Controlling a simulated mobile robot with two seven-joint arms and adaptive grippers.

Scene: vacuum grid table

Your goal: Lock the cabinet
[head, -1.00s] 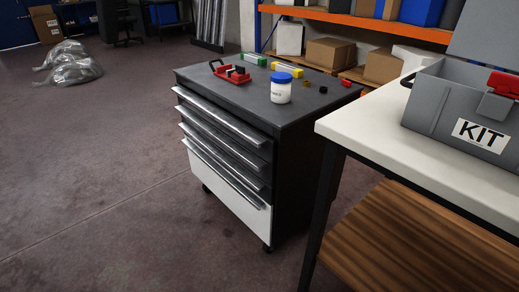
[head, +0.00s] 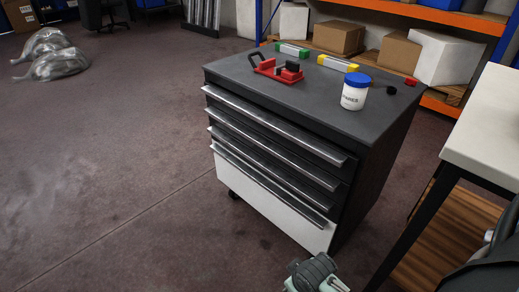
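The cabinet (head: 336,222) is a dark grey drawer unit on casters in the middle of the head view. It has several drawers with long metal handles, and the lowest front is white. The drawer fronts look closed, but the head view does not show for certain whether each is fully in. A red clamp-like tool (head: 276,70) with black parts, perhaps a lock, lies on its top at the left. Part of my arm (head: 315,274) shows at the bottom edge, below the cabinet. Neither gripper's fingers are in view.
On the cabinet top stand a white jar with a blue lid (head: 355,91), a green block (head: 291,50) and a yellow block (head: 338,63). A white-topped table (head: 487,130) stands close on the right. Open floor (head: 110,180) lies to the left. Orange shelving (head: 430,17) is behind.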

